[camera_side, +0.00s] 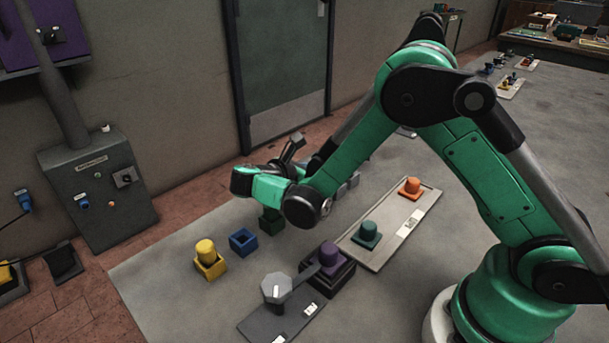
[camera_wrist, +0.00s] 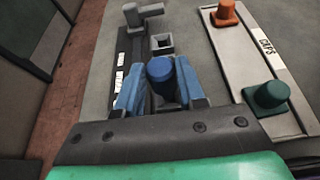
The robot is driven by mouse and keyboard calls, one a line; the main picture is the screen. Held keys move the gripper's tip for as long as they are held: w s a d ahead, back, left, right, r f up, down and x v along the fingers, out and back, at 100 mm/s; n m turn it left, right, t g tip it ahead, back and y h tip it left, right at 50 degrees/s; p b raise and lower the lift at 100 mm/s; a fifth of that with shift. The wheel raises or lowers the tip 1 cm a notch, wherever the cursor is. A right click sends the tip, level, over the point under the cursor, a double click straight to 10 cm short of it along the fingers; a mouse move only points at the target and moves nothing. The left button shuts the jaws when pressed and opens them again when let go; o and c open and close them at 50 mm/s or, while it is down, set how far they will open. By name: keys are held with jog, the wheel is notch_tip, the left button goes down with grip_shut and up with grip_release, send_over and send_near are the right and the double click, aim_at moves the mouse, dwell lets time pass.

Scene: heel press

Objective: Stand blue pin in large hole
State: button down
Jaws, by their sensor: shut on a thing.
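In the wrist view, the blue pin (camera_wrist: 161,78) is held between the blue fingers of my gripper (camera_wrist: 160,88), with its round top showing. Its lower end is hidden, so I cannot tell how high it is above the table. A grey square socket (camera_wrist: 162,44) with a dark opening lies just beyond the pin, apart from it in the picture. I cannot tell whether this opening is the large hole. In the side view, my arm hides the fingers and the pin. An empty blue square holder (camera_side: 242,241) stands on the table there.
A grey press-like fixture (camera_wrist: 140,15) on a dark labelled base stands beside the socket. The caps tray (camera_wrist: 245,70) carries an orange cap (camera_wrist: 226,13) and a green cap (camera_wrist: 269,97).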

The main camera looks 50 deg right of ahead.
jog(key=shift+f, duration=1.3)
dwell(0.9)
jog(key=shift+c, duration=2.2)
grip_release()
jog(key=shift+v, duration=2.8)
